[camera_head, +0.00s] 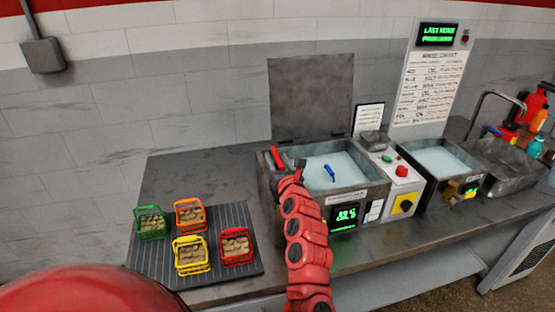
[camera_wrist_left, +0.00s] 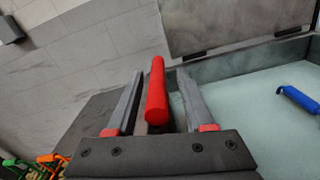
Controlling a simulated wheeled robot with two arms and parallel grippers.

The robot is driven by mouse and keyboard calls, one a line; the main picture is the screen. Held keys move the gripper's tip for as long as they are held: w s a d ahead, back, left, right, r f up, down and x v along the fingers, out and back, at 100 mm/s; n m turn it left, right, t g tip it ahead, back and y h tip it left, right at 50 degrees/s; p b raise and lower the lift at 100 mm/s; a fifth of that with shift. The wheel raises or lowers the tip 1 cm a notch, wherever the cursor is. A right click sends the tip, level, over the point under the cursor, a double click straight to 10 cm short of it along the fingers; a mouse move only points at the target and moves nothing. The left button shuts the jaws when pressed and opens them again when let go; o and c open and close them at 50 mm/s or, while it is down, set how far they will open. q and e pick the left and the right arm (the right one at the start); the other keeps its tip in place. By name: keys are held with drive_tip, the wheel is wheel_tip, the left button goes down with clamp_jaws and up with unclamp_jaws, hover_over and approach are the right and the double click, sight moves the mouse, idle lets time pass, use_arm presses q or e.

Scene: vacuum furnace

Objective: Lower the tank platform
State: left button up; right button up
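The open tank (camera_head: 374,194) holds pale blue liquid, and its dark lid (camera_head: 311,97) stands raised behind it. A red handle (camera_head: 278,158) is at the tank's left rim; it also shows in the left wrist view (camera_wrist_left: 156,88). A blue handle (camera_head: 329,172) sticks up in the tank and shows at right in the wrist view (camera_wrist_left: 299,98). I cannot make out the platform itself. My left gripper (camera_head: 291,168) is at the red handle, its fingers (camera_wrist_left: 155,103) spread on either side with gaps visible. My right gripper is not in view.
Green (camera_head: 151,223), orange (camera_head: 190,214), yellow (camera_head: 192,256) and red (camera_head: 236,247) baskets with brown pieces stand on a ribbed mat (camera_head: 160,273) at left. A control panel (camera_head: 401,177) and a second tank (camera_head: 440,160) stand right of the tank.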

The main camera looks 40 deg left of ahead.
use_arm(q)
drive_tip(key=shift+r, duration=0.2)
drive_tip(key=shift+r, duration=0.45)
wheel_tip(320, 180, up, 3)
drive_tip(key=shift+s+d+f+b, duration=0.1)
drive_tip(key=shift+f+b, duration=0.1)
drive_tip(key=shift+b, duration=0.35)
drive_tip(key=s+d, duration=0.4)
drive_tip(key=s, duration=0.2)
drive_tip(key=s+d+r+p, duration=0.1)
drive_tip(key=s+d, duration=0.3)
drive_tip(key=s, duration=0.3)
drive_tip(key=shift+s+d+r, duration=0.15)
drive_tip(key=shift+s, duration=0.1)
